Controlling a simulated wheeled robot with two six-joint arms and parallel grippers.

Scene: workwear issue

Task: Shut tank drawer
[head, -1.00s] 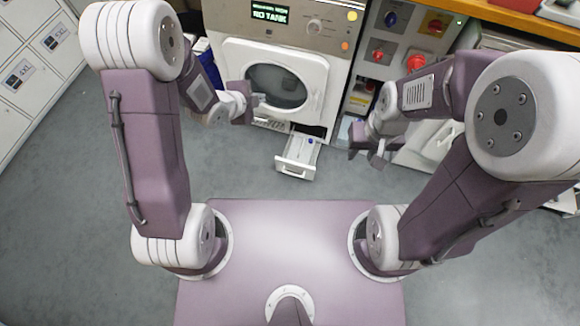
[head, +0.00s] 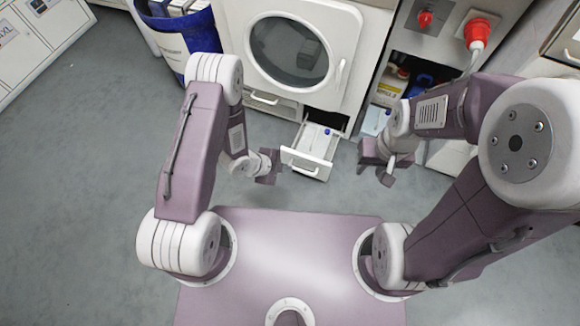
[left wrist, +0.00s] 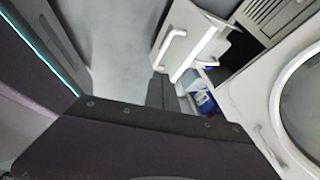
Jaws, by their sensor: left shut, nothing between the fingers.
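The tank drawer (head: 308,158) is a small white drawer low on the front of the white machine (head: 330,95). It is pulled out, with its tray and a small blue part (head: 327,131) inside visible. Its front and bar handle also show in the left wrist view (left wrist: 200,38). My left gripper (head: 272,168) is shut and empty, just left of the drawer front in the head view. In the left wrist view its dark fingers (left wrist: 160,92) reach towards the drawer; contact cannot be told. My right gripper (head: 374,174) looks open and empty, right of the drawer.
The round machine door (head: 290,50) above the drawer is closed. A blue bin (head: 188,42) stands left of the machine. A shelf with bottles (head: 392,85) and a red plug (head: 478,32) are at right. The grey floor (head: 90,150) at left is clear.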

